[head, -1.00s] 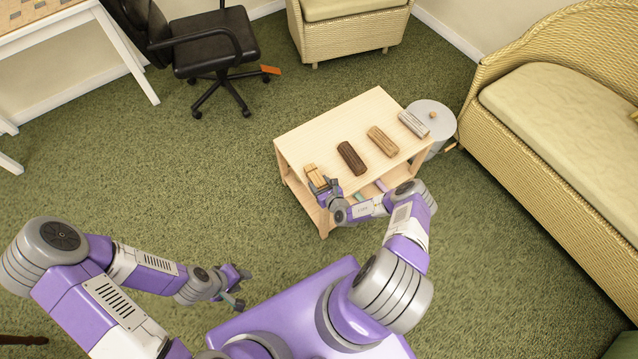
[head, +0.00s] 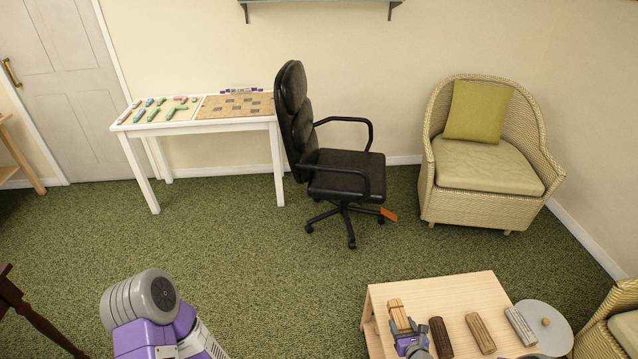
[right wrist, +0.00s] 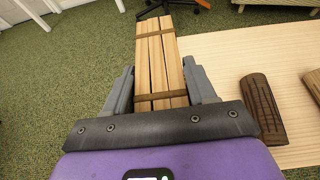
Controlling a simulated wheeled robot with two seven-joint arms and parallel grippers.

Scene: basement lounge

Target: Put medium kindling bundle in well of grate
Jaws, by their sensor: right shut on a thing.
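The kindling bundle (head: 398,314) is pale split sticks tied with two brown bands. In the right wrist view the bundle (right wrist: 156,58) lies lengthwise between the fingers of my right gripper (right wrist: 160,88), which is shut on it. In the head view my right gripper (head: 405,334) is over the left end of the low wooden table, with the bundle pointing away from me. I cannot tell whether the bundle touches the tabletop. My left gripper is out of view; only part of that arm shows. No grate shows in these frames.
The low table (head: 455,290) also carries a dark brown log (head: 440,338), a tan log (head: 480,332) and a grey log (head: 520,326). A round grey lid (head: 549,325) is beside it. An office chair (head: 345,175), white desk (head: 205,125) and wicker armchair (head: 488,160) stand behind. Open carpet lies between.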

